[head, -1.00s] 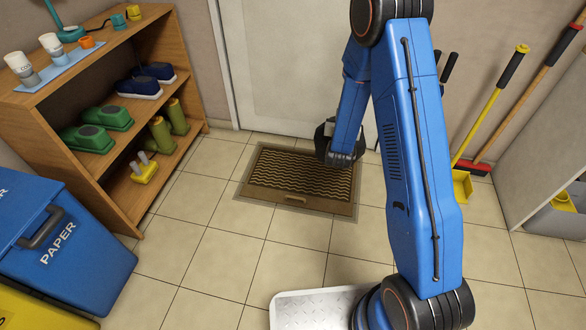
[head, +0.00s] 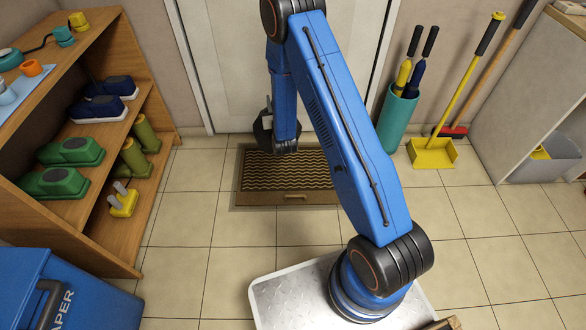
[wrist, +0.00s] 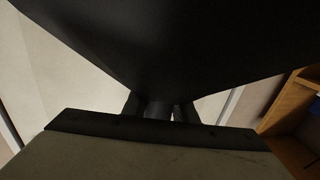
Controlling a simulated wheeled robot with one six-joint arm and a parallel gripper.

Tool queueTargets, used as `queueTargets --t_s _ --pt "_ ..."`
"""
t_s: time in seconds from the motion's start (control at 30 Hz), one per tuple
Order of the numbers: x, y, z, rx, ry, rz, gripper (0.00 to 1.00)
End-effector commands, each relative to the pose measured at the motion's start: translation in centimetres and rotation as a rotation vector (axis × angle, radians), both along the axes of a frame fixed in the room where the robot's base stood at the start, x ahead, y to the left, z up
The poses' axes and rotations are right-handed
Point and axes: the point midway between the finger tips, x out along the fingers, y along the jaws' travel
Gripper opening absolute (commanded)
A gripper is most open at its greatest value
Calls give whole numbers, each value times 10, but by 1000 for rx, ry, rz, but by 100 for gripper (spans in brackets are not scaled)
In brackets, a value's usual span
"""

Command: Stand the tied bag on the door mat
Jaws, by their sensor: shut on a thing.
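The door mat (head: 312,172), brown with a wavy dark pattern, lies flat on the tiles before the white door. My gripper (wrist: 158,109) is shut on the dark neck of the tied bag (wrist: 160,48), whose black body fills the upper wrist view. In the head view the bag (head: 262,133) shows as a dark shape beside the end of my arm, near the mat's back left corner. My arm hides part of it and my gripper's fingers there. I cannot tell how far the bag is above the floor.
A wooden shoe rack (head: 150,110) stands at the left, with a blue paper bin (head: 75,295) in front. At the right are a teal holder (head: 397,118), a yellow dustpan (head: 432,153) and a grey bin (head: 548,160). Floor tiles around the mat are clear.

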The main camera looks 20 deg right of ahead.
Motion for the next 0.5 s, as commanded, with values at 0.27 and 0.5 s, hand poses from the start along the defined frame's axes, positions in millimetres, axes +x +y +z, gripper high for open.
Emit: queueTargets --t_s 0.27,0.5 --pt "18 23 -63 2 1 106 0" --pt "24 37 -101 10 1 172 0"
